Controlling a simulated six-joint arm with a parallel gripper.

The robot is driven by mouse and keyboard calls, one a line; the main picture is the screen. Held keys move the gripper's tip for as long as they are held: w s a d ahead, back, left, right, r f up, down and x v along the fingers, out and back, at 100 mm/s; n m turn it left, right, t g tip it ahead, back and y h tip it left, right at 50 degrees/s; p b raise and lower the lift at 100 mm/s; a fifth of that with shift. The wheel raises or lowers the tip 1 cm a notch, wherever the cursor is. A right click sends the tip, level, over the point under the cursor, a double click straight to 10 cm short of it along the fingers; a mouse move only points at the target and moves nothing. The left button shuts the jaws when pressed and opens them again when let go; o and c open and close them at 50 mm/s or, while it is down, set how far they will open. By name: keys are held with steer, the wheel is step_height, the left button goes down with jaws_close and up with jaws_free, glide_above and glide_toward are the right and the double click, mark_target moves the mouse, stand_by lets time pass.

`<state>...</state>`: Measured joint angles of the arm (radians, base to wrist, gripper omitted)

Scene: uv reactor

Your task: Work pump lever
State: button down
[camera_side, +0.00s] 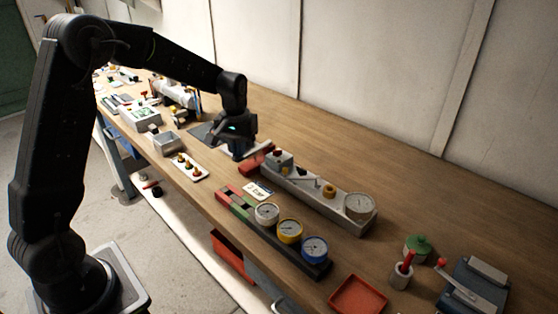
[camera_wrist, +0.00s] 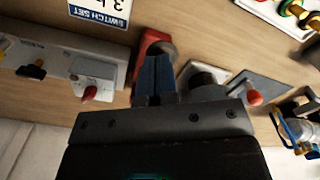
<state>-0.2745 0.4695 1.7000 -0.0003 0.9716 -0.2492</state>
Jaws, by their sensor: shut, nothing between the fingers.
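My gripper (camera_side: 238,154) is low over the back middle of the bench in the side view, pointing down. In the wrist view its blue fingers (camera_wrist: 153,78) are together with nothing between them. A red part with a dark round end (camera_wrist: 150,47) lies just beyond the fingertips; I cannot tell if they touch. My gripper partly hides this. In the side view the plate (camera_side: 203,132) shows behind my gripper. No lever is clearly identifiable as the pump's.
A long grey panel with switches and a gauge (camera_side: 340,207) runs right of my gripper. A black strip with three gauges (camera_side: 322,264) lies in front. Bare wood lies along the wall.

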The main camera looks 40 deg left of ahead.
steer(key=shift+r, duration=2.65)
steer(key=shift+f, duration=0.15)
steer(key=shift+f, duration=2.65)
steer(key=shift+r, duration=2.8)
steer(key=shift+f, duration=0.2)
